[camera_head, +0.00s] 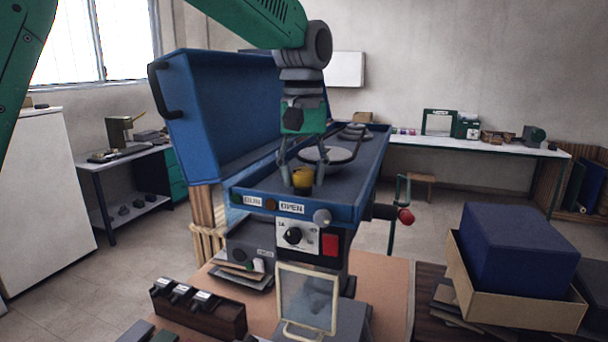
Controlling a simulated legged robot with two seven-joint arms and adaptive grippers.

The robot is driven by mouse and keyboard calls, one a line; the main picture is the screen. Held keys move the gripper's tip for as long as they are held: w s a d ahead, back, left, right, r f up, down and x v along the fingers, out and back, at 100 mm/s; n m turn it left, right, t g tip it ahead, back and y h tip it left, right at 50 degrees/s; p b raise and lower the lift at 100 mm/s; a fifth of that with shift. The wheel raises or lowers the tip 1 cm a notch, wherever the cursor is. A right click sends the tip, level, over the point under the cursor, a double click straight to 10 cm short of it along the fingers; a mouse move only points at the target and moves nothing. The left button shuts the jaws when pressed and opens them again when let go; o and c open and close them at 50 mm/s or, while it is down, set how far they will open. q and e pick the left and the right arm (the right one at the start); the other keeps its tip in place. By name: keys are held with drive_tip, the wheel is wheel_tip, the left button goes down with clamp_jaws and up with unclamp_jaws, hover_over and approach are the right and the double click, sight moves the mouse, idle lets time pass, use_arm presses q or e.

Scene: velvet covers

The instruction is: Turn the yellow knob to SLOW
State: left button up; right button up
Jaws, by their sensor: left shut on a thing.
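The yellow knob (302,178) stands on the grey top of the blue machine (350,213), near its front edge. My left gripper (301,170) reaches down from above and is shut on the knob, with one finger on each side. The knob's lower part and any pointer mark are partly hidden by the fingers. A label reading OPEN (291,208) is on the front edge below the knob. Another label (252,201) to its left is too small to read surely. I cannot make out a SLOW mark. My right gripper is not in view.
The machine's blue lid (215,115) stands raised at the left. Round grey plates (330,155) lie behind the knob. A control panel (297,236) with a black dial and a red-knobbed crank (405,216) are close by. A blue box (520,245) stands at the right.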

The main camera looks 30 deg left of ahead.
sight(304, 169)
use_arm(q)
drive_tip(key=shift+w+r+n, duration=0.15)
drive_tip(key=shift+r+n, duration=0.05)
drive_tip(key=shift+n, duration=0.2)
drive_tip(key=o, duration=0.9)
drive_tip(key=shift+o, duration=1.2)
drive_tip(key=shift+f, duration=0.15)
wheel_tip(304, 169, up, 12)
